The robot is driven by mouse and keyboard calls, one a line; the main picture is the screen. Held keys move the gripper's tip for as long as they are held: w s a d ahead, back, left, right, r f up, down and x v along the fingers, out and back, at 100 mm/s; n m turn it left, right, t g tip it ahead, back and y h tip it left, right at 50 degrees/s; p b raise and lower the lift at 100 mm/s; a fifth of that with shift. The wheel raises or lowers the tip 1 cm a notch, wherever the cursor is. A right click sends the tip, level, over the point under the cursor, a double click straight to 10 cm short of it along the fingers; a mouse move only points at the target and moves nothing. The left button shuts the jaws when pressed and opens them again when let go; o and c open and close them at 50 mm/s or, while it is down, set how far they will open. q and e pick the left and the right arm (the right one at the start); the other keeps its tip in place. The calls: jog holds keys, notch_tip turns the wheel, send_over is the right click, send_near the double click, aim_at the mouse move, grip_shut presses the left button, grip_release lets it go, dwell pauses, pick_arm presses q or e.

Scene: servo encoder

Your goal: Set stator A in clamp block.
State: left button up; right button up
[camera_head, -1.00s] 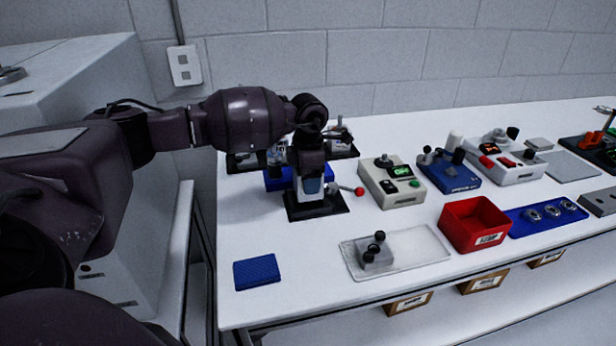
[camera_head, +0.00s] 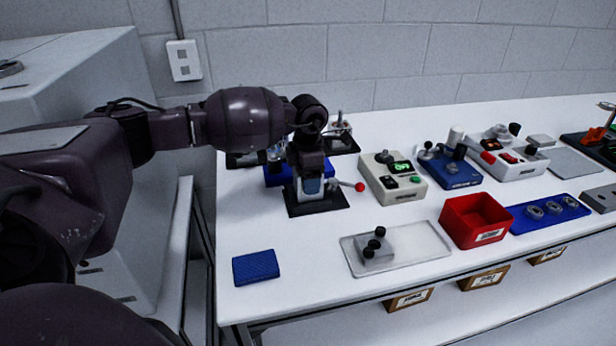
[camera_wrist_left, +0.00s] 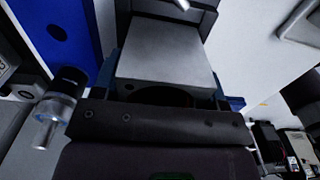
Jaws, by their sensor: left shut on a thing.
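My left gripper (camera_head: 311,186) points down at the clamp block, a grey block on a black base plate (camera_head: 318,206) with a red-knobbed lever (camera_head: 359,187). In the left wrist view, the clamp block's pale grey top (camera_wrist_left: 165,55) lies right in front of my left gripper (camera_wrist_left: 168,88), between its blue fingers. The gripper is shut on stator A, of which only a dark rounded edge (camera_wrist_left: 165,97) seems to show. The gripper hides the rest, and I cannot tell whether the stator touches the block. My right gripper is not in view.
Nearer the front are a clear tray (camera_head: 420,243), a red bin (camera_head: 474,222) and a blue pad (camera_head: 256,268). The table between pad and clamp block is clear.

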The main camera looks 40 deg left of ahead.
pick_arm(q)
jog(key=shift+f, duration=0.15)
jog(key=shift+f, duration=0.35)
jog(key=shift+f, duration=0.2)
jog(key=o, duration=1.2)
jog(key=shift+o, duration=1.3)
jog(key=shift+r, duration=0.1)
